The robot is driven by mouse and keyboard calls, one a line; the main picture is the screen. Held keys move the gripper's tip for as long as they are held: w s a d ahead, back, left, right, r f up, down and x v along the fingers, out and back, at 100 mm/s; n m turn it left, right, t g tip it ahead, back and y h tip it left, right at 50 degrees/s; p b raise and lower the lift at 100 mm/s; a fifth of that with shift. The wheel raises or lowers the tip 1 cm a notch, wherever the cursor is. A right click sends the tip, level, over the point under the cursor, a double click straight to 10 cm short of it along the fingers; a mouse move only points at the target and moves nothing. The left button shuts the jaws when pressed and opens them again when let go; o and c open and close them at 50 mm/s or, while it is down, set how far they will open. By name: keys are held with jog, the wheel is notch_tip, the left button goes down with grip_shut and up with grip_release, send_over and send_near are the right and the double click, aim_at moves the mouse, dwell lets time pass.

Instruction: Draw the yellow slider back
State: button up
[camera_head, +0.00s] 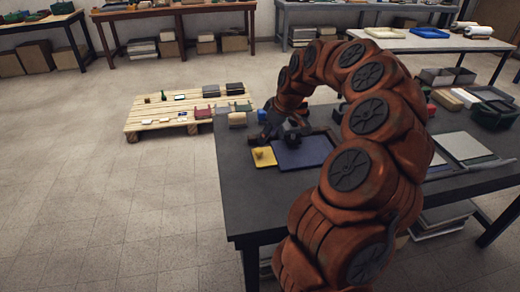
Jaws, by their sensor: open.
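The yellow slider (263,157) is a small flat yellow plate with a raised knob on it. It lies on the dark table at the left end of a blue velvet panel (303,153) set in a brown frame. My gripper (277,136) is above and just behind the slider, at the far left corner of the frame. It is open, but its fingertips are small and dark here. I cannot tell whether it touches the frame. My orange arm arches in from the right and hides part of the panel's right side.
The dark table (240,209) is bare at its front left. A beige block (237,119) stands at its far left edge. A grey-white panel (463,147) and green bins (493,112) are on the right. A wooden pallet (146,135) with small items is on the floor behind.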

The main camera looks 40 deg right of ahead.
aim_at(259, 150)
jog(key=p+x, duration=0.1)
jog(key=x, duration=0.6)
jog(key=shift+w+a+f, duration=0.1)
jog(key=shift+f, duration=0.05)
jog(key=shift+c, duration=0.3)
grip_shut()
